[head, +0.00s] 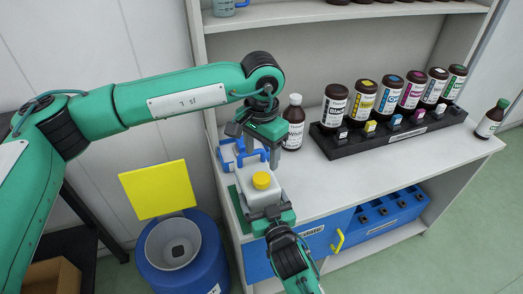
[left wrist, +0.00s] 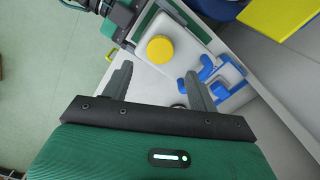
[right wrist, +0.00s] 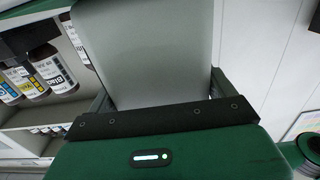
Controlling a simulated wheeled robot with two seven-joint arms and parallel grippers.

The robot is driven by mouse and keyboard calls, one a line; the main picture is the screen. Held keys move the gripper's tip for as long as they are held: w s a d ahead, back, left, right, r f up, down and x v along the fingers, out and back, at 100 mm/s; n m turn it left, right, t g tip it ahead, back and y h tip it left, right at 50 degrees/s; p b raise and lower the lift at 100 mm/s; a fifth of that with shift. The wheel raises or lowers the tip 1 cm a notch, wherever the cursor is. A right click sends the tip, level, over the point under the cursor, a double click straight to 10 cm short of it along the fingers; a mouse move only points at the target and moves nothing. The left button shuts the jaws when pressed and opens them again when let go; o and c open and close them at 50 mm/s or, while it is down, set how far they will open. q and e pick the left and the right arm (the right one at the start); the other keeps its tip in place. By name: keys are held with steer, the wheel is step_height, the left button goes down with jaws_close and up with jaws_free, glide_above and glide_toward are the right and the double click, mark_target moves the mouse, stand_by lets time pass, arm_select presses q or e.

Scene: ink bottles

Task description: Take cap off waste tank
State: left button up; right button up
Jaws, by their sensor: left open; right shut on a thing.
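The waste tank (head: 258,197) is a whitish box-shaped container standing upright at the left end of the counter. Its round yellow cap (head: 262,181) is on top and also shows in the left wrist view (left wrist: 160,48). My left gripper (head: 274,158) is open and empty, just behind and above the cap; in the left wrist view its fingers (left wrist: 158,80) point toward the tank, with the cap beyond them. My right gripper (head: 268,222) is shut on the tank's near side. In the right wrist view the tank wall (right wrist: 150,50) fills the space between its fingers.
A blue holder (head: 228,154) stands behind the tank. A brown bottle with a white cap (head: 294,122) is close right of my left gripper. A black rack (head: 395,134) holds several ink bottles. A blue bin (head: 207,265) with a raised yellow lid (head: 158,189) stands left. The counter's middle (head: 350,180) is clear.

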mark_target(261, 178)
arm_select(q)
steer(key=shift+f+m, duration=0.1)
steer(key=shift+m, duration=0.3)
steer(key=shift+f, duration=3.9)
